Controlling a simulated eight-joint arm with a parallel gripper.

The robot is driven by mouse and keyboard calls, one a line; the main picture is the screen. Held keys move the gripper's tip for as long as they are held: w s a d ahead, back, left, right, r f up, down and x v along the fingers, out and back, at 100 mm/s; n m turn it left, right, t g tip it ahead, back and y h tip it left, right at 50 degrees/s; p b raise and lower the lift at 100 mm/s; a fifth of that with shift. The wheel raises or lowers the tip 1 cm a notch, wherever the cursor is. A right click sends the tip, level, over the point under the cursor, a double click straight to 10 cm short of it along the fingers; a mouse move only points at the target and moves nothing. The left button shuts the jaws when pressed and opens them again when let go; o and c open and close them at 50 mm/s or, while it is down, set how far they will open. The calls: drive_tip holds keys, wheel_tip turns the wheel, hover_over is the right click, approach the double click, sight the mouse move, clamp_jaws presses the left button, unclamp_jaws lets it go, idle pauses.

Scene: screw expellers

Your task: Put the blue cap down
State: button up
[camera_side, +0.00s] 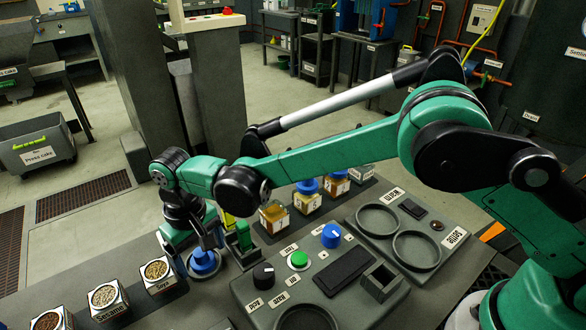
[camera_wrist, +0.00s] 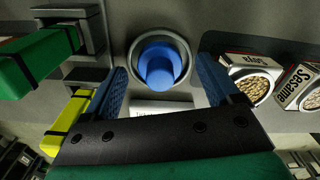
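The blue cap (camera_side: 204,262) sits on the grey bench below my gripper (camera_side: 201,245). In the wrist view the cap (camera_wrist: 160,63) rests inside a round grey ring holder (camera_wrist: 186,46), with its narrower round part facing the camera. My gripper (camera_wrist: 162,76) is open. Its two blue-padded fingers stand apart on the left and right of the cap, with visible gaps to it. Nothing is held between them. In the side view the wrist partly hides the cap and its holder.
Seed boxes, Soya (camera_side: 158,272) and Sesame (camera_side: 107,299), stand left of the cap. A green block (camera_side: 243,236) and a yellow one (camera_wrist: 68,122) stand close beside my gripper. Blue-capped jars (camera_side: 307,195) stand behind. A control panel (camera_side: 262,305) with knobs lies to the right.

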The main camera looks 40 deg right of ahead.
wheel_tip(320, 180, up, 13)
drive_tip(key=s+d+r+m+t+y, duration=0.1)
drive_tip(key=d+r, duration=0.1)
drive_tip(key=d, duration=0.4)
drive_tip(key=s+d+r+t, duration=0.1)
drive_tip(key=d+r+t, duration=0.15)
drive_tip(key=d, duration=0.45)
drive_tip(key=s+d+f+m+t+h, duration=0.1)
drive_tip(key=s+d+f+m+t, duration=0.1)
drive_tip(key=s+d, duration=0.7)
wheel_tip(320, 180, down, 3)
drive_tip(key=d+t, duration=0.1)
drive_tip(key=d, duration=0.1)
drive_tip(key=shift+s+d+r+t, duration=0.15)
drive_tip(key=shift+d+t, duration=0.2)
